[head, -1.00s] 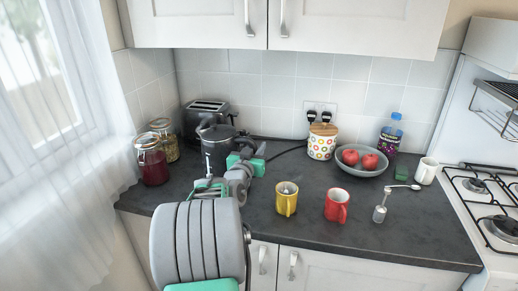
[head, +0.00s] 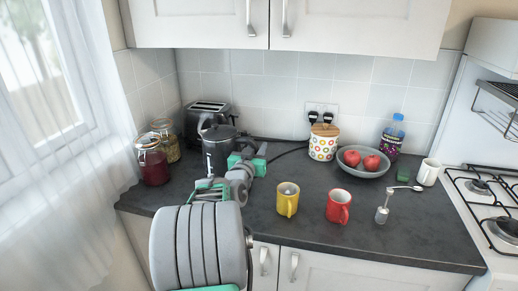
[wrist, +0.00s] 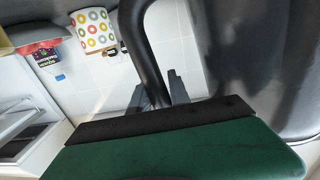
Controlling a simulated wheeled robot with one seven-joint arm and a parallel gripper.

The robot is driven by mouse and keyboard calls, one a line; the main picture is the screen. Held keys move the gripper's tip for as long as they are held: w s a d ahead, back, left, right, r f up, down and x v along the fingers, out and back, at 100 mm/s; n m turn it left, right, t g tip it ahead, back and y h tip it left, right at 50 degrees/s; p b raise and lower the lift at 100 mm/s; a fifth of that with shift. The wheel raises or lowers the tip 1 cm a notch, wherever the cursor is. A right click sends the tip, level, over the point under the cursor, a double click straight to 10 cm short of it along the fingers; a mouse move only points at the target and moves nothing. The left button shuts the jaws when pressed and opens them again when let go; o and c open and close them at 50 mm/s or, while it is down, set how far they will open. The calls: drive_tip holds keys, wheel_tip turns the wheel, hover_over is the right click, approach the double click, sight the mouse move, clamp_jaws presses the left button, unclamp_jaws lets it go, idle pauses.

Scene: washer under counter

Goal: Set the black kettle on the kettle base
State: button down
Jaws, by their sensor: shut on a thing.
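The black kettle (head: 213,157) stands upright at the left of the counter, in front of the toaster. Its dark body (wrist: 255,60) fills the right of the wrist view. My gripper (head: 240,165) is at the kettle's right side in the head view. In the wrist view my gripper (wrist: 160,95) is shut on the kettle's black handle (wrist: 146,50). I cannot make out the kettle base; the kettle and my arm cover that area. I cannot tell whether the kettle's bottom touches anything.
A toaster (head: 206,114) and two jars (head: 152,160) stand close behind and left of the kettle. A black cable (head: 288,151) runs from the wall plugs towards it. Yellow (head: 287,200) and red (head: 338,207) mugs stand to the right. Counter between the mugs and the fruit bowl (head: 350,167) is clear.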

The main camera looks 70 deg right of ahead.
drive_tip(key=shift+f+b, duration=0.25)
drive_tip(key=shift+b, duration=0.35)
drive_tip(key=c, duration=1.6)
unclamp_jaws()
drive_tip(key=shift+o, duration=0.4)
drive_tip(key=shift+a+f, duration=0.1)
drive_tip(key=shift+f, duration=0.3)
drive_tip(key=s+a+b, duration=0.1)
drive_tip(key=a+b, duration=0.3)
drive_tip(key=a, duration=0.6)
drive_tip(key=shift+s+a+r, duration=0.15)
drive_tip(key=shift+a+r, duration=0.1)
drive_tip(key=shift+a, duration=0.15)
